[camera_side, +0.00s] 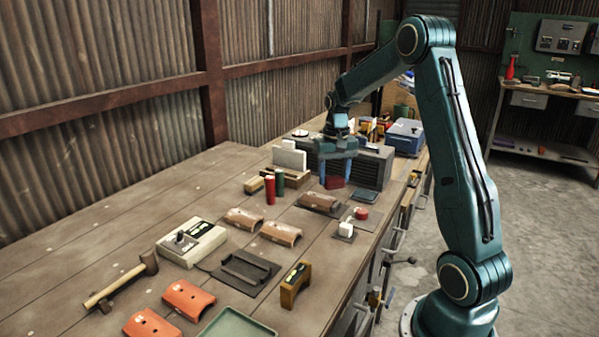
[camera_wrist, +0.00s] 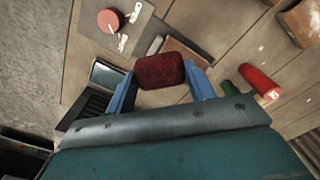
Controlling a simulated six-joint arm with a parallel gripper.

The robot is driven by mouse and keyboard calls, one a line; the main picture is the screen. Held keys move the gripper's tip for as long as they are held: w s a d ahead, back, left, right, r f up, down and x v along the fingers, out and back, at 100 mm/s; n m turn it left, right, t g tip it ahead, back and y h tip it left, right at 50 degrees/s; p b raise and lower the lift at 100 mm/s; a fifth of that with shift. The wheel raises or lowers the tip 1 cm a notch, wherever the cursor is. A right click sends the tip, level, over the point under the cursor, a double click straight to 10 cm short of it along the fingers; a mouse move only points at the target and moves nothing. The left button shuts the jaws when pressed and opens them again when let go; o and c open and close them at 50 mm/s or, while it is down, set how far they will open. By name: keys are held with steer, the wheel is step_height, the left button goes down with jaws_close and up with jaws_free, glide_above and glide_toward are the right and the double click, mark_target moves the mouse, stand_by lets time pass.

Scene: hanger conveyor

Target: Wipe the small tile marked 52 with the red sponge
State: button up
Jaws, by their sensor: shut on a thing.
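My gripper (camera_side: 336,172) has blue fingers shut on the dark red sponge (camera_side: 335,182), low over the bench near the grey ribbed box. In the wrist view the sponge (camera_wrist: 160,70) sits between the two fingertips. I cannot tell whether the sponge touches anything beneath it. No number 52 is legible in either view. A small dark square plate (camera_side: 365,195) lies just right of the sponge. Several curved tiles lie on the bench: a brown one (camera_side: 320,202) nearest the gripper, two more brown ones to its left, and orange ones (camera_side: 188,299) in front.
A grey ribbed box (camera_side: 368,165) stands behind the gripper. Red and green cylinders (camera_side: 270,189) stand to its left. A mallet (camera_side: 120,283) lies at front left; the left bench is clear.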

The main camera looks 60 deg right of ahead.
mark_target(334, 187)
step_height(334, 187, down, 3)
steer(key=shift+f, duration=0.15)
steer(key=shift+w+f, duration=0.55)
steer(key=shift+w, duration=2.8)
steer(key=shift+s, duration=3.4)
steer(key=shift+r, duration=4.1)
steer(key=shift+w+d, duration=0.1)
steer(key=shift+w, duration=0.05)
